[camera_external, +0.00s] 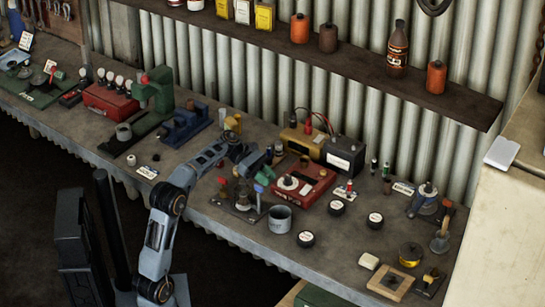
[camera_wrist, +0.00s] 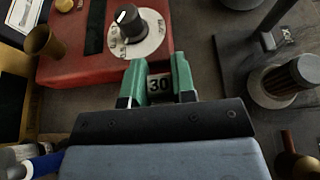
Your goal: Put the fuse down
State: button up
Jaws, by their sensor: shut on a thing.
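The fuse (camera_wrist: 159,84) is a small block whose face shows a dark label with a pale "30". My gripper (camera_wrist: 158,78), with green fingertips, is shut on it in the wrist view. The fuse is in front of the red box (camera_wrist: 75,62), close to its edge; I cannot tell whether it touches anything below. The fuse cannot be made out there.
The red box carries a black knob on a white dial (camera_wrist: 130,22). A yellow unit (camera_external: 300,140) and a dark box (camera_external: 343,156) stand behind it. A grey cup (camera_external: 279,219) and black round tins (camera_external: 336,207) stand in front. Bare bench shows at front right (camera_external: 340,250).

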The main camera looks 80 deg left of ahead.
jog(key=shift+f, duration=0.45)
jog(key=o, duration=0.9)
jog(key=shift+f, duration=0.2)
jog(key=shift+r, duration=0.5)
jog(key=p+v, duration=0.1)
jog(key=v, duration=0.2)
jog(key=p+v, duration=0.1)
jog(key=v, duration=0.3)
jog(key=p+v, duration=0.2)
jog(key=v, duration=0.1)
jog(key=shift+s+a+r, duration=0.1)
jog(key=shift+a+r, duration=0.05)
jog(key=shift+r, duration=0.3)
jog(key=shift+p+v, duration=0.3)
jog(key=shift+v, duration=0.55)
